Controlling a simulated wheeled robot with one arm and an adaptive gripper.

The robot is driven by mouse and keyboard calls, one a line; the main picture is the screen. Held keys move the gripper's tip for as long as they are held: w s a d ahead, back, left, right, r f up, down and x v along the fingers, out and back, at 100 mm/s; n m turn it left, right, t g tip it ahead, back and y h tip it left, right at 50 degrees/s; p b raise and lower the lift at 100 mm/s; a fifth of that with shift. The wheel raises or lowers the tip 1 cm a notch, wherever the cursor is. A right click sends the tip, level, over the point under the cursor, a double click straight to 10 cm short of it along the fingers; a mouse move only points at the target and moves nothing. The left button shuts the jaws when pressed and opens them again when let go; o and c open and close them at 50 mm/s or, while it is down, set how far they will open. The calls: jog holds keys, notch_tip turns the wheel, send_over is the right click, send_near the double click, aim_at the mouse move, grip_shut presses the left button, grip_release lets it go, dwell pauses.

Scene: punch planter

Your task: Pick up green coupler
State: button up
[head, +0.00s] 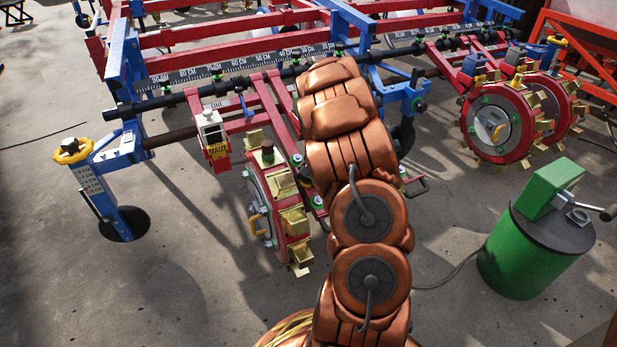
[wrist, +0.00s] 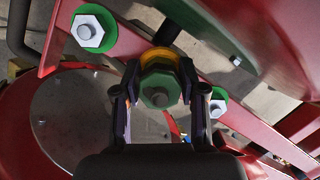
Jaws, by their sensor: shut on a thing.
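A green coupler (wrist: 158,88) with a hexagonal face and a grey bolt end at its middle is in the centre of the wrist view. A yellow ring (wrist: 158,56) shows just behind it. The dark fingers of my gripper (wrist: 160,75) are on its left and right sides, shut on it. In the head view my copper-coloured arm reaches over the planter (head: 240,55) and hides my gripper and the coupler it holds. Whether the coupler is still seated on the part behind it, I cannot tell.
Red wheels with brass-coloured punches stand at the middle (head: 284,205) and right (head: 497,125). Green washers with white nuts (wrist: 88,31) and red bars are close around my gripper. A green canister (head: 530,245) stands at the right. The concrete floor at the lower left is clear.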

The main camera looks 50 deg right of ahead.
grip_shut()
notch_tip(320, 180, up, 4)
jog(key=shift+w+f+p, duration=0.1)
jog(key=shift+f+p, duration=0.1)
jog(key=shift+p, duration=0.9)
jog(key=shift+s+r, duration=0.15)
jog(key=shift+s, duration=0.1)
jog(key=s+a+p, duration=0.2)
jog(key=s, duration=0.5)
jog(key=s+a+r+p, duration=0.1)
jog(key=s+p, duration=0.1)
jog(key=s, duration=0.6)
jog(key=shift+s+a+r, duration=0.2)
jog(key=shift+a+r, duration=0.05)
jog(key=shift+a, duration=0.1)
jog(key=shift+s+a+r+p, duration=0.1)
jog(key=shift+s+r+p, duration=0.3)
jog(key=shift+r, duration=0.3)
jog(key=shift+s+a+r+p, duration=0.1)
jog(key=shift+s+r+p, duration=0.05)
jog(key=shift+r+p, duration=0.5)
jog(key=shift+s+a+r+p, duration=0.1)
jog(key=shift+s+r+p, duration=0.25)
jog(key=shift+r, duration=0.45)
jog(key=shift+a+p+v, duration=0.2)
jog(key=shift+p+v, duration=0.35)
jog(key=shift+v, duration=0.4)
jog(key=shift+a+p+v, duration=0.25)
jog(key=shift+p+v, duration=0.25)
jog(key=shift+v, duration=0.45)
